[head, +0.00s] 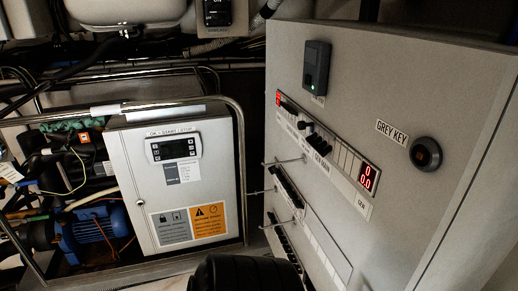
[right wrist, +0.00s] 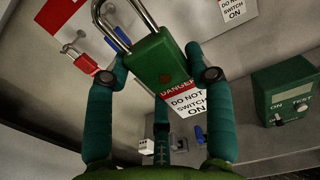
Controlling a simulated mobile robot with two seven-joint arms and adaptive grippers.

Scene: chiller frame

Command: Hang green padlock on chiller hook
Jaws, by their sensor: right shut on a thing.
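The green padlock (right wrist: 160,62) is in the right wrist view, with its metal shackle pointing up out of the top edge. My right gripper (right wrist: 157,78) is shut on it, one teal finger on each side of its body. Neither the padlock nor my right gripper can be made out in the head view. My left gripper is not in view.
In the right wrist view, a red padlock (right wrist: 80,58), white danger tags (right wrist: 186,98) and a green ON/TEST box (right wrist: 287,92) lie around the gripper. In the head view, a metal tube frame (head: 240,150) surrounds a grey box (head: 130,180) beside a blue motor (head: 95,230).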

